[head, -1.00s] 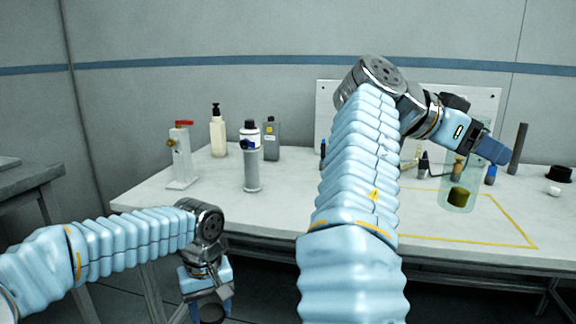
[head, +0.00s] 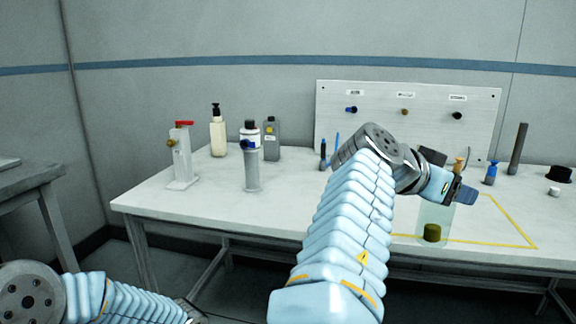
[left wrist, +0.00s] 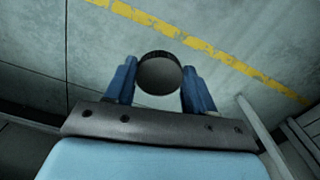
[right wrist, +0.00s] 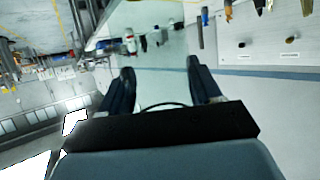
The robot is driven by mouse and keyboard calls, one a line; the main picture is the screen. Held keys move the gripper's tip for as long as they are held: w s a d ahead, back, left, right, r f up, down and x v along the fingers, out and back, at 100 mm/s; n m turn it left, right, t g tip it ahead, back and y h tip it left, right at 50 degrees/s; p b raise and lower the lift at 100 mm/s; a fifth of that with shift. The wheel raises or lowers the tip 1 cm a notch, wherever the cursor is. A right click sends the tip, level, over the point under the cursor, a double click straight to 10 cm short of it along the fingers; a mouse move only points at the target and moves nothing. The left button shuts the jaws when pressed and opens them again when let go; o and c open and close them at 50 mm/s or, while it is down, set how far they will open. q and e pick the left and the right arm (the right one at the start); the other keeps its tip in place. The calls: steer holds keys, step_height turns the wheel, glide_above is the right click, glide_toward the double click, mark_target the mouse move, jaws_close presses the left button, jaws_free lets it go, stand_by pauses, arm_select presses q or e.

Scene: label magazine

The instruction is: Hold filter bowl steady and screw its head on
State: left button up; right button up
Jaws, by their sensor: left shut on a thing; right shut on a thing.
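The filter bowl (head: 434,212) is a clear cylinder with a dark olive element (head: 432,232) at its bottom. My right gripper (head: 466,194) is shut on it near the top and holds it roughly upright at the front of the table, over the yellow outline. The right wrist view shows its fingers (right wrist: 160,84) on either side of the clear wall, with a dark curved edge between them. My left gripper (left wrist: 158,88) is shut on a dark round piece, apparently the filter head (left wrist: 160,73). It is away from the bowl and below the head view's edge.
A stand with a red handle (head: 182,157), a grey post (head: 252,172) and several bottles (head: 218,135) occupy the table's left and back. A panel with fittings (head: 380,105) stands behind. A black cap (head: 559,173) lies far right. The table's (head: 225,222) front left is clear.

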steer(key=w+a+f+n+t+y, duration=0.2)
steer(key=w+f+n+y, duration=0.1)
steer(key=f, duration=0.8)
steer(key=w+a+f+n+t+y, duration=0.2)
steer(key=w+f+n+t+y, duration=0.1)
steer(key=f, duration=0.8)
steer(key=w+a+f+n+t+y, duration=0.2)
steer(key=w+f+n+y, duration=0.3)
steer(key=f, duration=0.5)
steer(key=shift+a+f+n+t+y, duration=0.4)
steer(key=shift+a+n+y, duration=0.25)
steer(key=shift+n, duration=0.35)
steer(key=shift+d+r, duration=0.1)
steer(key=s+a+f+n+g+y, duration=0.1)
steer(key=s+a+f+n+y, duration=0.3)
steer(key=a+f, duration=0.3)
steer(key=s+a+f+n+g+y, duration=0.2)
steer(key=s+a+f+n+y, duration=0.2)
steer(key=a+f, duration=0.3)
steer(key=shift+s+a+f+y, duration=0.2)
steer(key=shift+a+y, duration=0.25)
steer(key=shift+a, duration=0.4)
